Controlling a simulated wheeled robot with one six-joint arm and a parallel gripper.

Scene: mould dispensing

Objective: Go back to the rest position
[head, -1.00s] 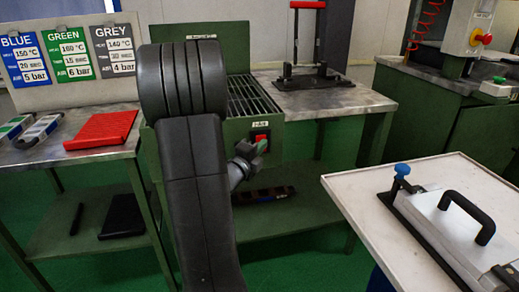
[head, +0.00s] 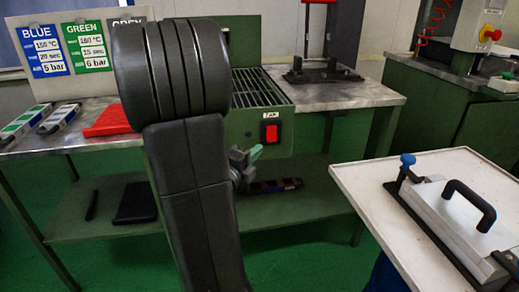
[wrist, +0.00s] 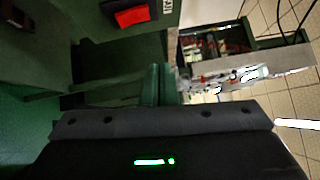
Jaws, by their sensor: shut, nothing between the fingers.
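Most of the gripper body is hidden behind the arm in the head view. The fingers appear clear of any object. The red switch (head: 271,133) sits on the green grated unit (head: 234,129); it also shows at the top of the wrist view (wrist: 132,15).
A white table (head: 350,181) bears a metal mould (head: 455,225) at right. A press stand (head: 321,74) is on the bench behind. A red tray (head: 108,121) and sign cards (head: 43,50) are at left. Green floor (head: 300,262) lies open in front.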

